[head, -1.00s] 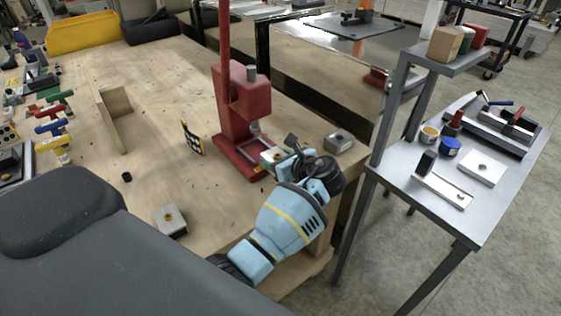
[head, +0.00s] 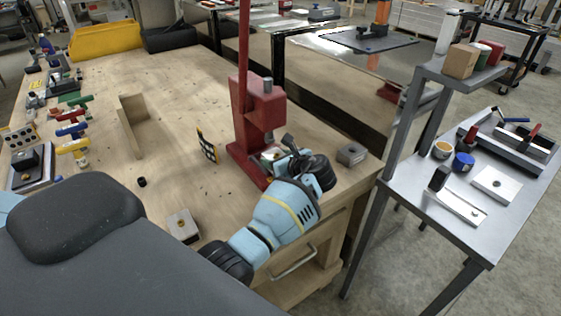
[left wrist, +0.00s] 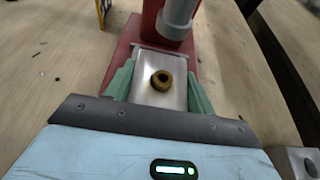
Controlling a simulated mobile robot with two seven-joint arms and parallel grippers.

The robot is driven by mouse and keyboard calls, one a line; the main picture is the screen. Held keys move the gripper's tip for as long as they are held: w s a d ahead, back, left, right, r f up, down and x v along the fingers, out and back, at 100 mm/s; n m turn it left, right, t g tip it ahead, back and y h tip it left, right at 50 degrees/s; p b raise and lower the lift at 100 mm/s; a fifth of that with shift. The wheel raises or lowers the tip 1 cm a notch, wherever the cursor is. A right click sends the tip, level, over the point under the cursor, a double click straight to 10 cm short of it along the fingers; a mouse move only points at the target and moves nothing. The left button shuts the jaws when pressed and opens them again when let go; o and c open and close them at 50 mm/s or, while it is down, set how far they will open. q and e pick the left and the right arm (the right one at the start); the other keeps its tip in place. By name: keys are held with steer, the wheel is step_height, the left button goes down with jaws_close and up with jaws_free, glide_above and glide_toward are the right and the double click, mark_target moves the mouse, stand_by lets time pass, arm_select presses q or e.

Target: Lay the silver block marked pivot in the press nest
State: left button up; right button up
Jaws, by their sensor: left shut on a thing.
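A silver block with a brass bushing (left wrist: 162,80) lies between the green fingers of my left gripper (left wrist: 160,92) in the left wrist view. The gripper is shut on it. I cannot read any marking on the block. In the head view, my left gripper (head: 273,161) is at the base of the red press (head: 252,110), low and in front of its ram. The block is over the press base, under or just in front of the ram. The nest is mostly hidden by the block and gripper, and I cannot tell whether the block touches it. My right gripper is not in view.
A second silver block with a bushing (head: 183,226) lies on the wooden bench (head: 150,195). A grey block (head: 350,154) sits right of the press. A checkered plate (head: 207,146) stands left of it. A metal side table (head: 425,215) is at right.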

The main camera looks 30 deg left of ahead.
arm_select(q)
steer(key=shift+w+a+f, duration=0.1)
steer(key=shift+w+a, duration=0.25)
steer(key=shift+a, duration=0.45)
steer(key=shift+w+a, duration=0.3)
steer(key=shift+a, duration=0.5)
steer(key=o, duration=1.3)
steer(key=shift+d, duration=0.1)
steer(key=v, duration=0.7)
steer(key=shift+s+d, duration=0.15)
steer(key=shift+d, duration=0.05)
